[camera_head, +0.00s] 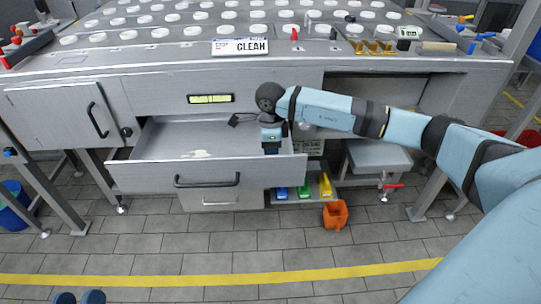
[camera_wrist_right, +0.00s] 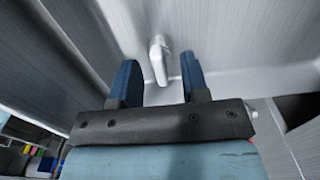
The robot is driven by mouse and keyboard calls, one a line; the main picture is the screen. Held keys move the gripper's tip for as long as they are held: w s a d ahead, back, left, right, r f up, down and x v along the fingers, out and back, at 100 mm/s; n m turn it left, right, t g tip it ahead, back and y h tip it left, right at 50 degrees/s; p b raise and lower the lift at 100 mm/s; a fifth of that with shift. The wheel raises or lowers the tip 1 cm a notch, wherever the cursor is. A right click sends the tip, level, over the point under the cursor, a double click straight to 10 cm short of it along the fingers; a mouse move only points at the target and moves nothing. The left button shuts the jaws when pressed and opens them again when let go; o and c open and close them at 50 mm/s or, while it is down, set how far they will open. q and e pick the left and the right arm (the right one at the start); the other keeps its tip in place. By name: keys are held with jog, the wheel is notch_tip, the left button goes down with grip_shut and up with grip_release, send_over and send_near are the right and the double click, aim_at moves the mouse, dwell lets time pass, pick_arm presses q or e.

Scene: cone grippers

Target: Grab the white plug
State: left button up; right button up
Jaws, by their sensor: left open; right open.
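The white plug (camera_head: 197,154) lies on the floor of the open drawer, small and pale in the head view. In the right wrist view the white plug (camera_wrist_right: 158,48) shows larger, between the lines of the two blue fingers, with its lower end between the tips in the picture. My right gripper (camera_wrist_right: 158,62) is open and empty, reaching into the drawer; the gap in depth to the plug is hard to judge. In the head view its fingers are largely hidden by the wrist.
The open metal drawer (camera_head: 150,175) has walls around the plug and a dark front handle (camera_head: 207,181). An orange bin (camera_head: 335,215) stands on the floor at right.

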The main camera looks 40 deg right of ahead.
grip_shut()
jog(key=shift+r, duration=0.15)
